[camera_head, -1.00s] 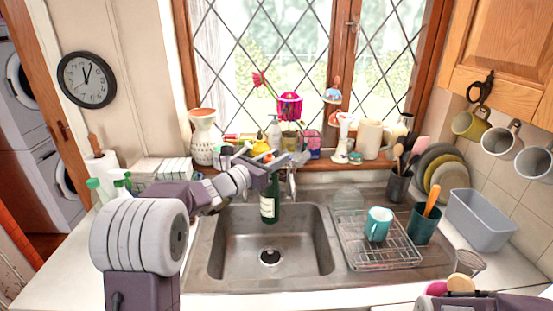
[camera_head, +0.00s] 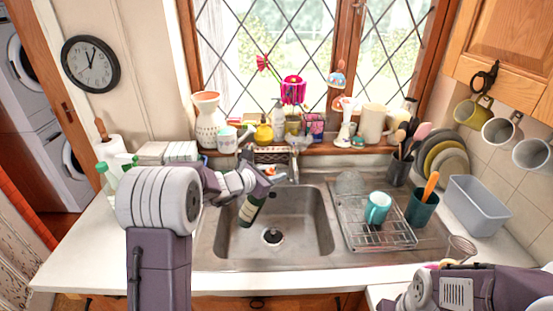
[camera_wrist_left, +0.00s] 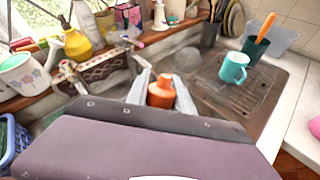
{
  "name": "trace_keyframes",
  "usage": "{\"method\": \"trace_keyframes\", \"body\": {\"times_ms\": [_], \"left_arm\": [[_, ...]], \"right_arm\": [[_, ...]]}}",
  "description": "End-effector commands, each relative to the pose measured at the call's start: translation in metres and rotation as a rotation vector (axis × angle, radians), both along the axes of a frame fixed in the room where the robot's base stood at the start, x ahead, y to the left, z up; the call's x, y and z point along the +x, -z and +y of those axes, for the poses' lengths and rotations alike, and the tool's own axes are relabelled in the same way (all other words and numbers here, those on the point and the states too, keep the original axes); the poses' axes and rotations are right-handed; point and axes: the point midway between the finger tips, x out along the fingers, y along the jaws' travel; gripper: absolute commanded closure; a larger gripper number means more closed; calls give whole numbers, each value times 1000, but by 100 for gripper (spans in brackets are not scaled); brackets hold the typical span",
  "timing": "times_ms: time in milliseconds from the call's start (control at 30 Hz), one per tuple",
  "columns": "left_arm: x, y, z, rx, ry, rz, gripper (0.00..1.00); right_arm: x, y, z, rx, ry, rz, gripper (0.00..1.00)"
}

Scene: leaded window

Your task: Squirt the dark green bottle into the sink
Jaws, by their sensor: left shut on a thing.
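The dark green bottle (camera_head: 257,197) with a pale label hangs tilted over the left part of the sink (camera_head: 325,222), its lower end toward the lower left in the head view. My left gripper (camera_head: 270,177) is shut on its upper part. In the left wrist view, the bottle's orange top (camera_wrist_left: 160,94) shows between the two grey fingers of the left gripper (camera_wrist_left: 162,84); the rest of the bottle is hidden. The sink basin is empty, with its dark drain (camera_head: 272,236) in view. My right arm shows at the lower right, but its fingers do not.
A wire rack (camera_head: 385,235) with a teal mug (camera_head: 377,208) stands right of the basin. A dark green utensil holder (camera_head: 420,208) and a grey tub (camera_head: 474,205) are further right. The faucet and a crowded windowsill (camera_head: 345,148) lie behind. Green-capped bottles (camera_head: 104,178) stand at left.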

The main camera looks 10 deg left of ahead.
Motion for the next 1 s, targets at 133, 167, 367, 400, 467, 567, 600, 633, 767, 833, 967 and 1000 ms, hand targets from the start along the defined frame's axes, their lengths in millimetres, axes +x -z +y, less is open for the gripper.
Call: {"method": "trace_keyframes", "body": {"times_ms": [133,167,367,400,467,567,600,633,767,833,967,1000], "left_arm": [[-2,10,3,125,2,68,100],[-3,15,4,150,3,82,100],[-6,44,10,325,3,174,100],[-6,53,11,354,3,190,100],[-7,63,13,391,2,210,100],[-8,78,15,455,4,243,100],[-9,83,16,480,1,258,100],[-9,87,17,500,2,268,100],[-10,107,19,582,2,313,100],[-11,117,21,627,3,336,100],[-13,135,24,712,3,383,100],[-14,140,24,742,4,399,100]], "right_arm": [[0,-29,0,0,0,-1,57],[0,-33,0,0,0,-1,57],[0,-48,0,0,0,-1,57],[0,-46,0,0,0,-1,57],[0,-45,0,0,0,-1,57],[0,-43,0,0,0,-1,57],[0,-43,0,0,0,-1,57],[0,-43,0,0,0,-1,57],[0,-37,0,0,0,-1,57],[0,-33,0,0,0,-1,57],[0,-27,0,0,0,-1,57],[0,-26,0,0,0,-1,57]]}}
